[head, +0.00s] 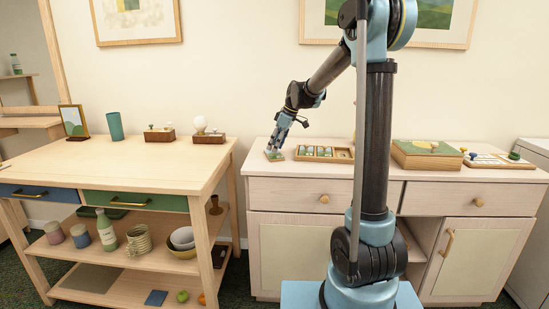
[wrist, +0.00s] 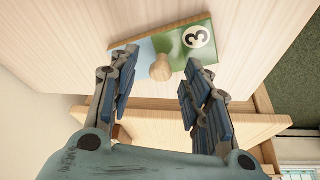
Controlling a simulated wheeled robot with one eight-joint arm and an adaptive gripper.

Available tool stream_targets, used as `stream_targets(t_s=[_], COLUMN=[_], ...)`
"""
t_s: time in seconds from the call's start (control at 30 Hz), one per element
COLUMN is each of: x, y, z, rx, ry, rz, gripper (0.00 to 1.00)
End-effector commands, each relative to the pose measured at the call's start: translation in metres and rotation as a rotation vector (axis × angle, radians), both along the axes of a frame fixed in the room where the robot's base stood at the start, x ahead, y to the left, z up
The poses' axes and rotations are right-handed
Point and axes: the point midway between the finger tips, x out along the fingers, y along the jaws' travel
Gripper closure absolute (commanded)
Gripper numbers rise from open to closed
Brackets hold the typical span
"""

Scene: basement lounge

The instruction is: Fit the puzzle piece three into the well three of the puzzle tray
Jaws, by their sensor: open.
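Puzzle piece three (wrist: 198,37) lies flat on the cabinet top, a thin wooden slab with a green and pale-blue face, a "3" in a white circle and a wooden knob (wrist: 161,68). In the head view the piece (head: 275,156) is just left of the puzzle tray (head: 322,161). My gripper (wrist: 160,74) is open, with one finger on each side of the knob; I cannot tell whether either touches it. In the head view my gripper (head: 273,149) points down over the piece. The tray holds several pieces; its well numbers are too small to read.
A green-topped wooden box (head: 427,155) and a board with coloured knobs (head: 498,160) stand farther right on the cabinet top (head: 375,174). A wooden table (head: 140,168) with small objects is to the left, across a gap. The cabinet's front edge is close to the piece.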

Motion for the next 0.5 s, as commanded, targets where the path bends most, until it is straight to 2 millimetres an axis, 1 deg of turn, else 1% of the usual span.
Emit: stream_targets(t_s=[0.1,0.33,0.37,0.4,0.47,0.5], x=[0.0012,0.0011,0.0011,0.0011,0.0011,0.0011], y=[0.0032,0.0035,0.0033,0.0033,0.0033,0.0033], z=[-0.0075,-0.0088,-0.0087,-0.0087,-0.0087,-0.0086], rx=[0.0,0.0,0.0,0.0,0.0,0.0], ry=[0.0,0.0,0.0,0.0,0.0,0.0], rz=[0.0,0.0,0.0,0.0,0.0,0.0], gripper=[0.56,0.56,0.58,0.67,0.81,0.9])
